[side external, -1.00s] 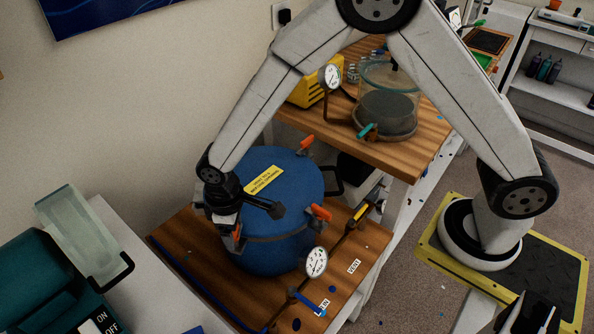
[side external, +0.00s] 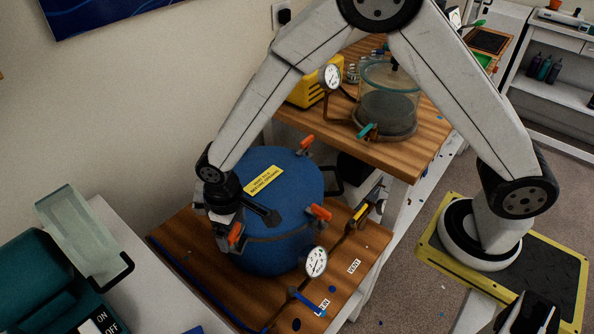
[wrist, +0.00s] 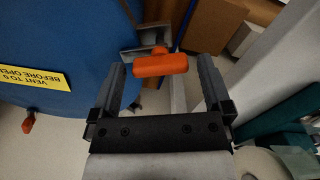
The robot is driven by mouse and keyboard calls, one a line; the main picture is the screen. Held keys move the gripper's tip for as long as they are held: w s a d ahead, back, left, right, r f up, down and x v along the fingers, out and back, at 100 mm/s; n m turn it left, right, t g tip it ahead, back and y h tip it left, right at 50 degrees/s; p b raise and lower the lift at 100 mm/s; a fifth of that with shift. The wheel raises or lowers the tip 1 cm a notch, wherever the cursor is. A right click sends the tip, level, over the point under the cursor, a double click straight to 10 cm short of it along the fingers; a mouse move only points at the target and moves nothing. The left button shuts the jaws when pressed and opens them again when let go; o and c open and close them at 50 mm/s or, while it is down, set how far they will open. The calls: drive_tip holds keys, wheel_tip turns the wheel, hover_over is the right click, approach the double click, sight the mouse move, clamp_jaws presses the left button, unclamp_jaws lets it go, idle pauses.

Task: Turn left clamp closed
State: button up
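The blue pressure pot (side external: 275,235) stands on the wooden bench, with a yellow label on its lid. The left clamp's orange handle (side external: 236,233) is at the pot's left rim, right by my gripper (side external: 240,220). In the wrist view the orange handle (wrist: 160,64) lies crosswise between the tips of my gripper (wrist: 162,66). The fingers are apart, with a gap on each side of the handle. Two other orange clamp handles show at the rim, one at the back (side external: 306,143) and one at the right (side external: 320,212).
A white gauge (side external: 316,262) and a blue valve handle (side external: 305,301) are in front of the pot on the wooden bench (side external: 190,250). A teal machine (side external: 40,285) stands at the lower left. A glass chamber (side external: 388,95) sits on the bench behind.

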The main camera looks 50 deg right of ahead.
sight(234, 230)
drive_tip(key=shift+r, duration=0.1)
drive_tip(key=shift+r, duration=3.75)
drive_tip(key=shift+d, duration=0.15)
drive_tip(key=s+d+r+m+t, duration=0.1)
drive_tip(key=s+d, duration=0.4)
drive_tip(key=d, duration=0.5)
drive_tip(key=s+d+r+m+t, duration=0.1)
drive_tip(key=s+d+m, duration=0.2)
drive_tip(key=d, duration=0.7)
drive_tip(key=s, duration=0.2)
drive_tip(key=shift+s+d+t, duration=0.3)
drive_tip(key=shift+s, duration=0.05)
drive_tip(key=shift+r, duration=0.1)
